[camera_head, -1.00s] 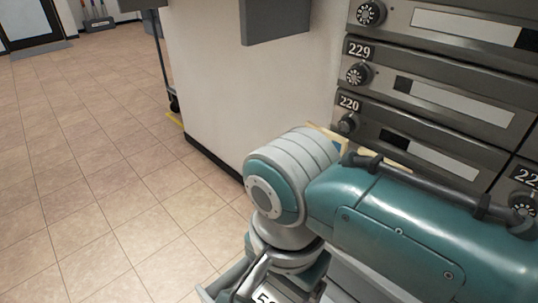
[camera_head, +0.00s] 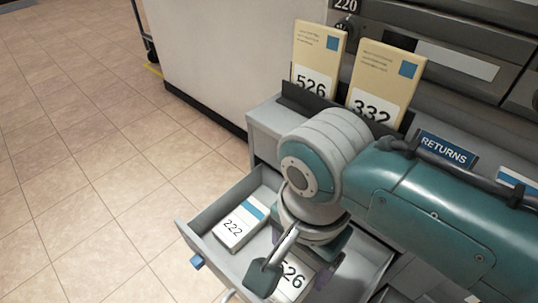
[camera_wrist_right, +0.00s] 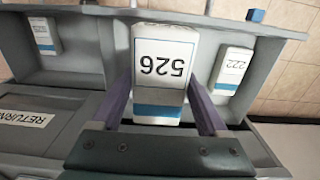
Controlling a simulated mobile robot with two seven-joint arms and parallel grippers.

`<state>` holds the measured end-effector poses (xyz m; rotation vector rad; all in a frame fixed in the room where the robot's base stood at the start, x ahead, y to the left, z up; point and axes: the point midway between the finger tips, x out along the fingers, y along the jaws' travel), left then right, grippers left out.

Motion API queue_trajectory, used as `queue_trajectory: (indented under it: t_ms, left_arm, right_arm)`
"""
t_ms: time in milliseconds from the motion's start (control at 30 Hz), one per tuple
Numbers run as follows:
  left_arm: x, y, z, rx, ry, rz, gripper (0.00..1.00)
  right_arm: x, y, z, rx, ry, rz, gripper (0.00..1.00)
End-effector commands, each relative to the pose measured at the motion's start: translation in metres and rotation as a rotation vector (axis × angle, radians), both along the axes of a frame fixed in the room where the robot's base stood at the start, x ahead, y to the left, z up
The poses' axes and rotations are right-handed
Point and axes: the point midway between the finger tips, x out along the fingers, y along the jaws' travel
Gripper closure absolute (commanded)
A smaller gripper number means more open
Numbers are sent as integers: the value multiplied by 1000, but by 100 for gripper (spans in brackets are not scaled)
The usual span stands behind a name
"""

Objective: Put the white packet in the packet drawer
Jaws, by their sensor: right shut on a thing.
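The white packet (camera_head: 292,280), marked 526 with a blue band, is between the fingers of my right gripper (camera_head: 290,272). In the right wrist view the packet (camera_wrist_right: 162,70) sits between the two fingers (camera_wrist_right: 162,110), which are shut on it. It is over or inside the open grey drawer (camera_head: 205,218). It looks larger than the packets beside it in the wrist view; I cannot tell whether it touches the drawer floor. My right forearm hides part of the drawer. My left gripper is not in view.
A white packet marked 222 (camera_head: 239,226) lies in the drawer; another packet (camera_wrist_right: 44,36) lies at the wrist view's left. Yellow envelopes marked 526 (camera_head: 318,62) and 332 (camera_head: 384,85) stand behind, near a RETURNS label (camera_head: 446,150). Floor at left is clear.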

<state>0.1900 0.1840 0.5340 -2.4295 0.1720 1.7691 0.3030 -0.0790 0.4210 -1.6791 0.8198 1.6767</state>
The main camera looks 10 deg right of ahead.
Motion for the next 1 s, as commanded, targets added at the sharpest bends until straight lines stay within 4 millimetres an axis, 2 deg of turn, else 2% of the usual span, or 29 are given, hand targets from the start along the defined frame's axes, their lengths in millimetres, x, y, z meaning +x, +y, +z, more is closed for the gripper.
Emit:
queue_trajectory:
  t_ms: [33, 133, 600, 800, 1000]
  left_arm:
    - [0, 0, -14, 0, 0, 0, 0]
    - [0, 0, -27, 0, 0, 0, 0]
    - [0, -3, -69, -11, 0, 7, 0]
    - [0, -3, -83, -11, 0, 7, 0]
    - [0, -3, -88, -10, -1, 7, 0]
  right_arm:
    - [4, -4, -11, 0, -1, -1, 86]
    - [9, -11, -20, 0, -3, -1, 86]
    - [17, -20, -78, 1, 1, 0, 86]
    - [19, -24, -96, 1, 1, 1, 86]
    - [20, -25, -102, 1, 0, 0, 86]
